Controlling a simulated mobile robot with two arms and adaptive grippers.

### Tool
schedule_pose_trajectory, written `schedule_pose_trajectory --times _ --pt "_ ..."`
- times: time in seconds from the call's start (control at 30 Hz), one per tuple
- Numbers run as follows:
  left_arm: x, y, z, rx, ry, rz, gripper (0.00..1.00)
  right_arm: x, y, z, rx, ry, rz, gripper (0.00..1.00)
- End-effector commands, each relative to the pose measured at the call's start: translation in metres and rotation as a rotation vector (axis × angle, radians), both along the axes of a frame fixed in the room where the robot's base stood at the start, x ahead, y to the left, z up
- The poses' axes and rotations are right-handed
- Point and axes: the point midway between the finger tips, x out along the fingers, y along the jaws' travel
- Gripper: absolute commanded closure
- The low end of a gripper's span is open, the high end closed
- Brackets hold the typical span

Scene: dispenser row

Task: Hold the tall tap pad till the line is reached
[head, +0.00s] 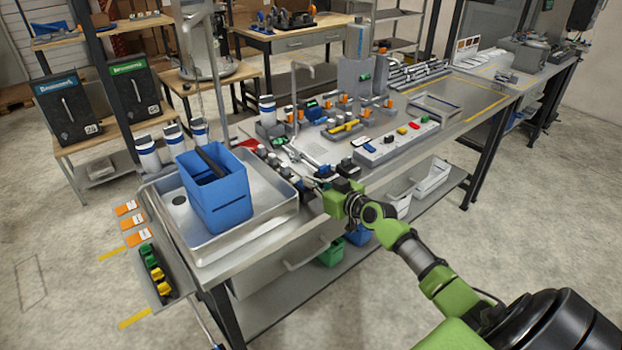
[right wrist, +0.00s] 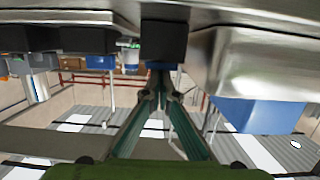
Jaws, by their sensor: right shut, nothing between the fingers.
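A blue open container (head: 228,207) stands in the metal sink tray (head: 205,252) at the front left of the bench. A dark bar shows at its mouth, and its fill level is hidden. A tall grey pipe (head: 187,52), perhaps the tall tap, rises behind it. My right gripper (head: 312,180) is shut and empty, to the right of the tray, at the bench's front side. In the right wrist view its fingertips (right wrist: 160,90) point at a black block (right wrist: 163,43), possibly the pad; I cannot tell whether they touch it. My left gripper is not in view.
A thin bent tap (head: 295,88) and several small fittings crowd the bench beyond my right gripper. A panel of coloured buttons (head: 395,143) lies to the right. A side tray of green and yellow pieces (head: 153,270) hangs at the left.

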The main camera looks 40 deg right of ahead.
Motion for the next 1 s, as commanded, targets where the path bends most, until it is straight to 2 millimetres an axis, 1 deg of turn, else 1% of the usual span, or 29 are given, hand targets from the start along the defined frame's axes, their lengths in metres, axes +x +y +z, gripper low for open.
schedule_pose_trajectory --times 0.03,0.73,0.87,0.97,1.0 --pt "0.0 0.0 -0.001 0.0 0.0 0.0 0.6 -0.005 0.004 -0.016 0.003 0.031 0.009 1.0" --pt "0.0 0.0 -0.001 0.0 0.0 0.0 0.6 -0.005 0.004 -0.016 0.003 0.031 0.009 1.0" --pt "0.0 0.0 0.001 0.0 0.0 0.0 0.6 -0.004 0.004 -0.014 0.003 0.03 0.008 1.0" --pt "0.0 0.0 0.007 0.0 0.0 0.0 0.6 -0.002 0.005 -0.005 0.002 0.028 0.008 1.0" --pt "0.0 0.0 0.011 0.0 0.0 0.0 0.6 -0.001 0.005 0.0 0.001 0.027 0.008 1.0"
